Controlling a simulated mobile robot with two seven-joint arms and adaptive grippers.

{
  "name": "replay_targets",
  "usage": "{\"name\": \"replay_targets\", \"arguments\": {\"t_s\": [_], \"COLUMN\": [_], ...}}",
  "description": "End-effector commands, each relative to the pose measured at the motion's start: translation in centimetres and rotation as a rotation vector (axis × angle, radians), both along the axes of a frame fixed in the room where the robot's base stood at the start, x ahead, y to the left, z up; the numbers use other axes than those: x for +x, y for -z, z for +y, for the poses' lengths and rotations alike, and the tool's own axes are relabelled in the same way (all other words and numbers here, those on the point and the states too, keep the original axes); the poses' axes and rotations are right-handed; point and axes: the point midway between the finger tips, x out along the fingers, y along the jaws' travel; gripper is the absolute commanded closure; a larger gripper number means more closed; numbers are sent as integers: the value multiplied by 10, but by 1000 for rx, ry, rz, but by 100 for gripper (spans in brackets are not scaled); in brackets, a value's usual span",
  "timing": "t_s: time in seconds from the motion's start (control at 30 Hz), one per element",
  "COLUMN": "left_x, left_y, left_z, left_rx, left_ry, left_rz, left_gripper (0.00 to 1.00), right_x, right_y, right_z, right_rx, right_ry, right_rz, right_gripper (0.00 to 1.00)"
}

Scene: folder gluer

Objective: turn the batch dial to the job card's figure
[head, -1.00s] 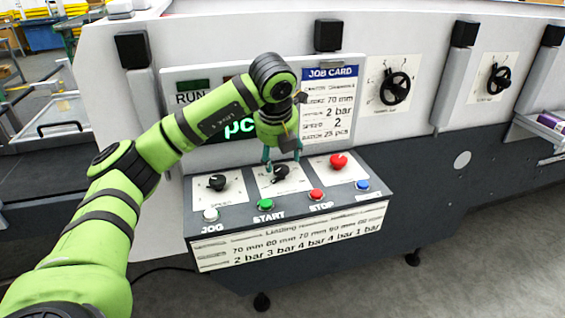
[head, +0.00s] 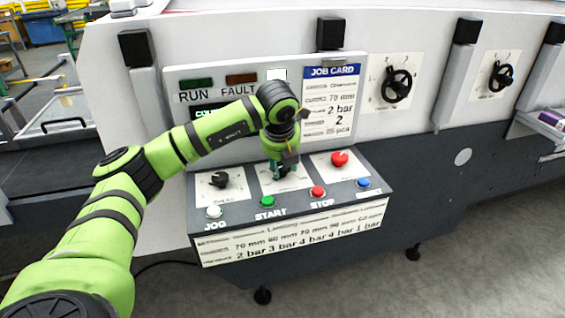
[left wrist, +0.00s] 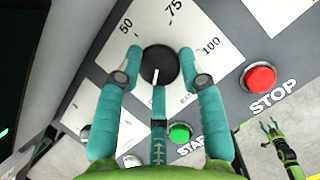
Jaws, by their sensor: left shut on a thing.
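The batch dial (left wrist: 160,65) is a round black knob on a white plate (left wrist: 125,32) marked 50, 75 and 100. My left gripper (head: 283,172) is down at the middle dial of the sloping console, shut on it, and hides most of it in the head view. In the left wrist view the teal fingers (left wrist: 162,72) lie on either side of the knob. A white mark shows on the knob's lower part. The job card (head: 331,105) stands upright behind; its batch line is small and seems to read 25 pcs. My right gripper (left wrist: 269,126) shows small, its fingers apart.
Another black dial (head: 220,180) is left of my gripper and a red knob (head: 340,159) right. White, green START (head: 267,201), red STOP (head: 318,192) and blue buttons line the console's front. My arm partly covers the display (head: 206,112). Two handwheels (head: 397,86) are farther right.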

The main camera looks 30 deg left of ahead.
Motion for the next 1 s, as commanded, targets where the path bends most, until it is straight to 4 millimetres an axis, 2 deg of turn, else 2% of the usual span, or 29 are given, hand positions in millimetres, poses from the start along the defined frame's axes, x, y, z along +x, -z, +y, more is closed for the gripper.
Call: {"name": "replay_targets", "arguments": {"t_s": [0.27, 0.47, 0.7, 1.0], "left_x": [1, 1, 1, 2], "left_y": [-1, 0, -1, -5], "left_z": [3, 4, 6, 8], "left_rx": [4, 3, 3, 4], "left_ry": [35, 140, 347, 628], "left_rz": [-7, -11, -12, -15], "left_gripper": [94, 94, 94, 94], "right_x": [0, 0, 0, 0], "right_y": [4, 14, 25, 28], "right_z": [1, 1, 0, 0], "right_rx": [1, 1, 0, 0], "right_ry": [2, 2, 3, 3], "right_rz": [-1, 0, 0, 1], "right_gripper": [40, 40, 40, 40]}}
